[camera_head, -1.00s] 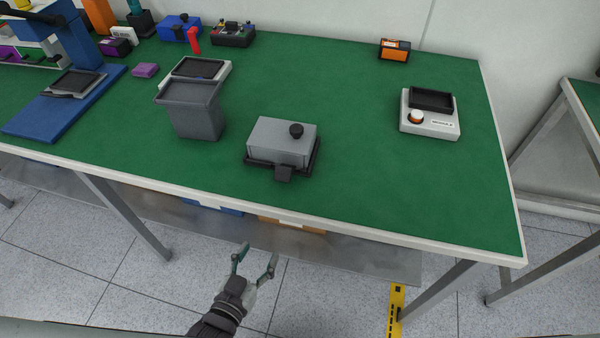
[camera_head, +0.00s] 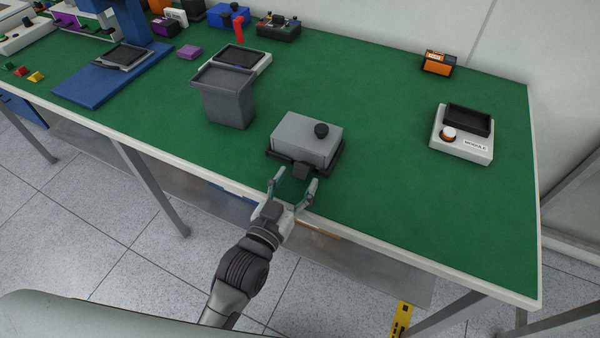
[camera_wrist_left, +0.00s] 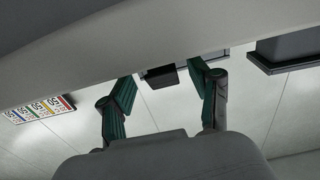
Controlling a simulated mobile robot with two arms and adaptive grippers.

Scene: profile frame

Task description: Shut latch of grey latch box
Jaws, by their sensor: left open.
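In the left wrist view a small dark block, apparently the latch (camera_wrist_left: 161,76), shows between the fingertips (camera_wrist_left: 160,77). I cannot tell whether a finger touches it. My right gripper is not in view.
A grey bin (camera_head: 228,105) stands left of the box, in front of a white tray device (camera_head: 246,58). A white module with a black tray (camera_head: 462,145) lies to the right. An orange-black item (camera_head: 438,62) is at the back. The green surface right of the box is clear.

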